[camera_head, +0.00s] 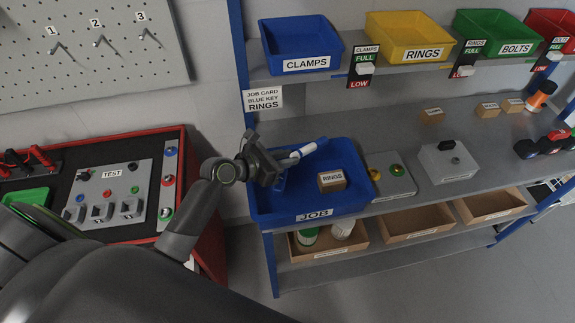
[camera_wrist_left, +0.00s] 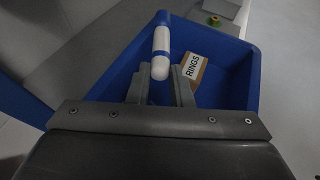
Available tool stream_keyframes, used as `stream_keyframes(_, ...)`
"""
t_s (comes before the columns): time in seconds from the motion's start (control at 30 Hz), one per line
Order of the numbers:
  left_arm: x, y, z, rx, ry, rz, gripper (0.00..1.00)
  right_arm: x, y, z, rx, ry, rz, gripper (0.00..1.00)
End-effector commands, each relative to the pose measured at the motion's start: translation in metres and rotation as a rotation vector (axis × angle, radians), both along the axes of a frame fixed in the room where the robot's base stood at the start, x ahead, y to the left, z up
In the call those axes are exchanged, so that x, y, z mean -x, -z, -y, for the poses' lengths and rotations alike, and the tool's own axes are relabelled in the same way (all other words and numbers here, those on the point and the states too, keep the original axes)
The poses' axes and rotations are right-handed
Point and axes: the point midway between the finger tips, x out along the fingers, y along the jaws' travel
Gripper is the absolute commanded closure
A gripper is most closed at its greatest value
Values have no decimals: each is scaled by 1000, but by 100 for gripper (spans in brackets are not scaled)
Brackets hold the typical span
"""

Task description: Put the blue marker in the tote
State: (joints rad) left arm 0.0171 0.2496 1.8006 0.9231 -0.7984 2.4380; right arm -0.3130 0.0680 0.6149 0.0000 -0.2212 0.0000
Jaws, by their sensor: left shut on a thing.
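The blue marker (camera_head: 308,151) has a white barrel and a blue end. My left gripper (camera_head: 284,164) is shut on it and holds it over the blue tote labelled JOB (camera_head: 352,205). In the left wrist view, the marker (camera_wrist_left: 161,50) sticks out beyond the fingertips (camera_wrist_left: 160,85), with the tote (camera_wrist_left: 234,62) below and around it. I cannot tell the exact height of the marker above the tote floor. My right gripper is not in view.
A box labelled RINGS (camera_head: 331,180) stands inside the tote. Bins labelled CLAMPS (camera_head: 300,45) and RINGS (camera_head: 408,36) sit on the shelf above. A red-edged test bench (camera_head: 105,190) is at left.

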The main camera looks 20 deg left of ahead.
Motion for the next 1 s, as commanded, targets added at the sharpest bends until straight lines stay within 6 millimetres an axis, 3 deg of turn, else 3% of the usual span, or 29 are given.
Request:
stream_keyframes(0.1,0,20,0,3,-1,-4,100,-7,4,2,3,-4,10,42)
stream_keyframes(0.2,0,26,0,2,0,-3,100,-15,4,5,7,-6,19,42)
stream_keyframes(0.97,0,38,0,2,-1,-1,100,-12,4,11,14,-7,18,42)
stream_keyframes(1.0,0,38,0,1,0,-2,76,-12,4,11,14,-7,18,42)
